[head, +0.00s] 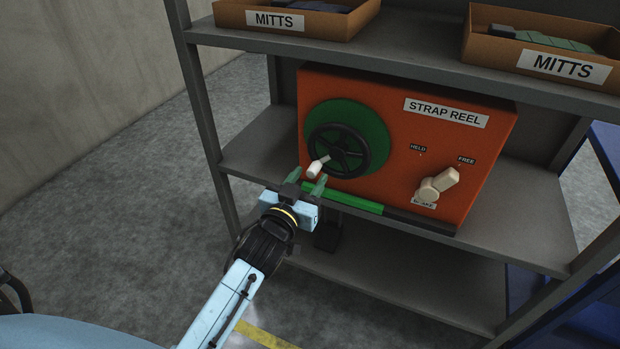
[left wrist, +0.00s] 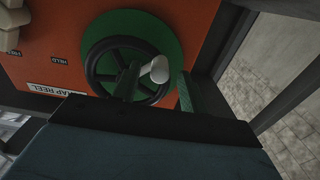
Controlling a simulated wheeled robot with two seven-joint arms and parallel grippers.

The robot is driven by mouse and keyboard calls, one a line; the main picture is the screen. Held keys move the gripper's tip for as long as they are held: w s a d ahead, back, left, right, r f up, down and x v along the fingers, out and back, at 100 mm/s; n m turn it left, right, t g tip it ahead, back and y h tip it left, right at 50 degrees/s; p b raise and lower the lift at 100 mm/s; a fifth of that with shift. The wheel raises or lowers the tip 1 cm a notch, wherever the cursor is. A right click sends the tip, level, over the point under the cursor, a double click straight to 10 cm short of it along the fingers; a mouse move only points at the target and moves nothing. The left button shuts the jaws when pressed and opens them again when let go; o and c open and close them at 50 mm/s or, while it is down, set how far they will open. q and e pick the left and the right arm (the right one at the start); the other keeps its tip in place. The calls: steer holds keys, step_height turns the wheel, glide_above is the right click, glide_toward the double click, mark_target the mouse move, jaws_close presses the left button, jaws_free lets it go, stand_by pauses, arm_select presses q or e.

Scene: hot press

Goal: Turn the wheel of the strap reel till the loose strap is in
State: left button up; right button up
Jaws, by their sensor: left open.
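The orange strap reel (head: 400,140) stands on the middle shelf. Its black spoked wheel (head: 338,150), in front of a green disc (head: 375,125), also shows in the left wrist view (left wrist: 108,65). A pale crank knob (head: 318,167) sits at the wheel's lower left. My left gripper (head: 306,180) is open; in the left wrist view the knob (left wrist: 160,69) appears between its green fingers, with contact unclear. A green strip (head: 345,200) runs along the reel's lower front. A dark piece (head: 327,234) hangs below; whether it is strap I cannot tell. My right gripper is not visible.
A pale brake lever (head: 440,185) on the reel's right points toward FREE. Two MITTS boxes (head: 290,18) (head: 545,58) stand on the shelf above. The rack's left post (head: 205,120) rises beside the reel. Open floor (head: 90,190) lies to the left.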

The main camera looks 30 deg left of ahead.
arm_select(q)
steer(key=shift+w, duration=0.75)
steer(key=shift+c, duration=0.2)
jaws_close()
